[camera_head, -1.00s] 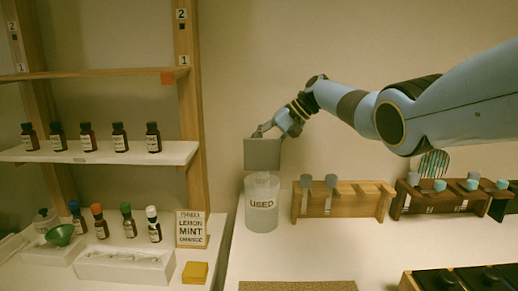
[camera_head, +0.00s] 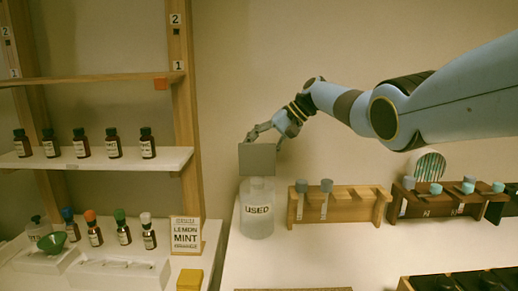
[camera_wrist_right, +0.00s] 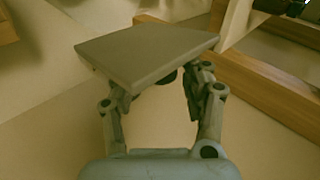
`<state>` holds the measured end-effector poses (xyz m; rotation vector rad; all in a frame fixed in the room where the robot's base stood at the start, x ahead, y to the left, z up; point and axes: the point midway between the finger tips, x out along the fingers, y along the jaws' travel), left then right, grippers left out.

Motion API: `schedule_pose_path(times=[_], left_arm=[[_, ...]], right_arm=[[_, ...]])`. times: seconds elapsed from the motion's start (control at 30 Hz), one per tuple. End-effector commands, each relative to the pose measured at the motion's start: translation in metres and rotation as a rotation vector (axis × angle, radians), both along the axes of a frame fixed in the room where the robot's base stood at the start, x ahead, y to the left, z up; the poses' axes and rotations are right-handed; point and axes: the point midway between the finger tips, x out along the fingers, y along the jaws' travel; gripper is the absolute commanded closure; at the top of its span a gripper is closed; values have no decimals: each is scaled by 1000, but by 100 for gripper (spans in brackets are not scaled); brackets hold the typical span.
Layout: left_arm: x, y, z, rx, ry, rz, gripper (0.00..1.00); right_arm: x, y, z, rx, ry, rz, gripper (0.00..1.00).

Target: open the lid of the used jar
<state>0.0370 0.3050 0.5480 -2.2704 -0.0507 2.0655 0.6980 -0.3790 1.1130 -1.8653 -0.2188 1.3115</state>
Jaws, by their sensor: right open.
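The used jar (camera_head: 257,219) is a clear, whitish jar with a "USED" label, standing upright on the counter left of the wooden racks. Its grey square lid (camera_head: 258,159) is raised at the jar's mouth, its flat face towards the head camera. My right gripper (camera_head: 264,138) is open at the lid's top edge, partly hidden behind it. In the right wrist view, the lid (camera_wrist_right: 150,52) lies across the fingertips of the open right gripper (camera_wrist_right: 157,90); whether they touch it I cannot tell. My left gripper is not in view.
A wooden rack (camera_head: 343,207) with grey-capped vials stands right of the jar, and a darker rack (camera_head: 412,203) beyond it. On the left are a shelf (camera_head: 95,160) with brown bottles, a recipe sign (camera_head: 186,236) and a yellow block (camera_head: 189,279). The counter before the jar is clear.

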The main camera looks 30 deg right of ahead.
Motion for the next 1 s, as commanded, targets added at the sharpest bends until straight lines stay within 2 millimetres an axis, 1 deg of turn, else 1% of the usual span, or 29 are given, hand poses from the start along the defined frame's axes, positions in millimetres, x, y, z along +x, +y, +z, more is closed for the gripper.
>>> schedule_pose_path(times=[0.17, 0.27, 0.37, 0.6, 0.7, 0.83, 1.0], left_arm=[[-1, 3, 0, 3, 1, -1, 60], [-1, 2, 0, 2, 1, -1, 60], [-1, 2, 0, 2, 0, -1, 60], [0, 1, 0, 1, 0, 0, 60], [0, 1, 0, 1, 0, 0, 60], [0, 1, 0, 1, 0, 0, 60], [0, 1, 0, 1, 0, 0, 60]], right_arm=[[-1, -1, 0, 1, 2, 1, 52], [-5, -6, 5, -1, 1, 1, 52], [-12, -15, 16, -3, 0, 1, 52], [-36, -47, 56, -3, 0, -2, 52], [-44, -57, 68, -3, 0, -2, 52], [-50, -65, 79, -1, 2, -2, 52], [-53, -68, 83, 0, 2, -2, 52]])
